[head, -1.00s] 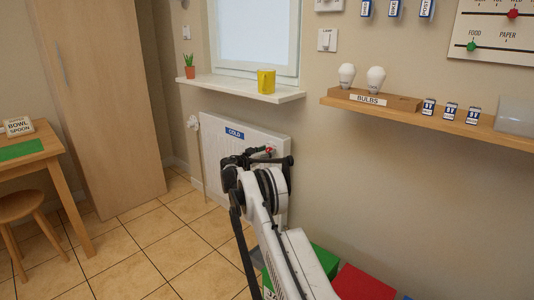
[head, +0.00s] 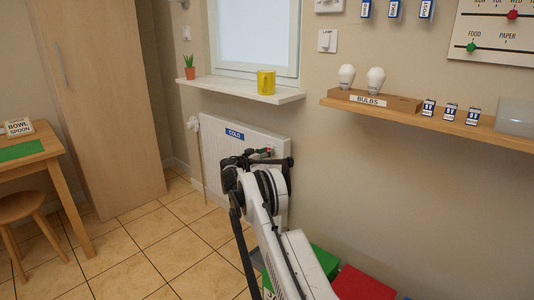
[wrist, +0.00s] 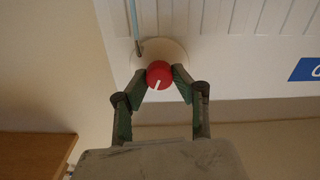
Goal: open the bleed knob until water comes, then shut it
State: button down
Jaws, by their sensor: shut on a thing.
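The red bleed knob (wrist: 159,75) shows in the wrist view with a white mark pointing down and slightly left. It sits on a pale round base at the corner of the white radiator (wrist: 215,45). My gripper (wrist: 160,78) is shut on the knob, one fingertip on each side. A small grey spout (wrist: 139,48) sits beside the knob. A thin light-blue streak (wrist: 134,18) that looks like water runs from it to the picture's top edge. In the head view my gripper (head: 264,153) is at the radiator's upper right corner, and my arm hides part of the radiator (head: 222,165).
A blue COLD label (head: 235,134) marks the radiator. Above it, a windowsill (head: 235,90) holds a yellow mug (head: 266,82) and a potted plant (head: 190,68). A wooden shelf (head: 470,128) with bulbs is on the right. Open tiled floor (head: 150,245) lies to the left.

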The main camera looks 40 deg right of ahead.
jog(key=n, duration=1.3)
jog(key=shift+w+f, duration=0.15)
jog(key=shift+w, duration=0.05)
jog(key=shift+n, duration=0.3)
jog(key=c, duration=1.4)
grip_release()
jog(key=shift+a, duration=0.1)
jog(key=a, duration=0.4)
jog(key=s+a, duration=0.1)
jog(key=a, duration=0.6)
jog(key=shift+s+a, duration=0.35)
jog(key=shift+s, duration=0.05)
